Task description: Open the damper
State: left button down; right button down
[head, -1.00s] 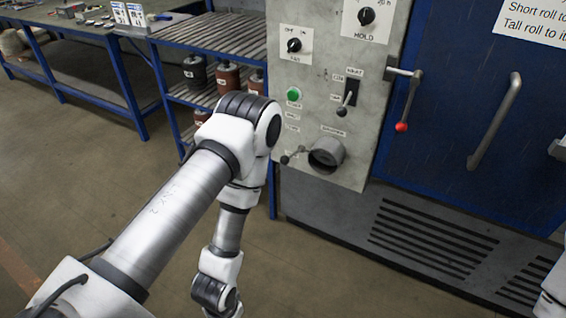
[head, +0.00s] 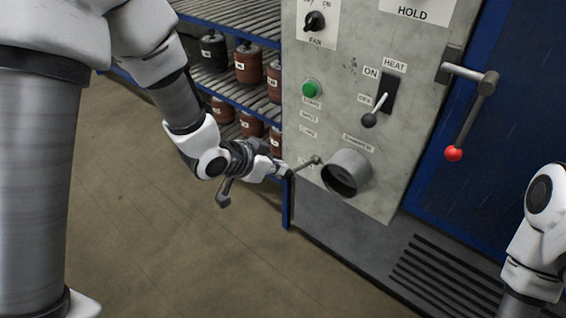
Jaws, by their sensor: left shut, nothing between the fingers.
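The damper is a short round grey pipe stub (head: 349,168) low on the grey control panel, with a label above it. Its small lever (head: 308,163) sticks out to the left of the stub, towards the panel's left edge. My left gripper (head: 286,173) is shut and at the lever's outer end. Its fingertips overlap the dark knob in the picture; I cannot tell whether they touch it. Part of my right arm shows at the right edge, but its gripper is out of view.
Above the damper are a heat switch (head: 385,97), a green button (head: 312,88) and a fan knob (head: 315,21). A red-tipped door handle (head: 466,120) is to the right. A blue rack (head: 230,83) with dark and brown rolls stands left of the panel. The floor in front is clear.

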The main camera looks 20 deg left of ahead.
aim_at(290, 170)
pick_arm(q)
notch_tip(290, 170, up, 5)
jog(key=t, duration=0.1)
jog(key=b+x, duration=0.1)
jog(key=x, duration=1)
jog(key=s+a+f, duration=0.1)
jog(key=s+a+f+b, duration=0.1)
jog(key=s, duration=0.1)
jog(key=shift+a, duration=0.2)
pick_arm(e)
jog(key=f, duration=0.2)
jog(key=shift+s+f, duration=0.3)
jog(key=shift+s, duration=0.1)
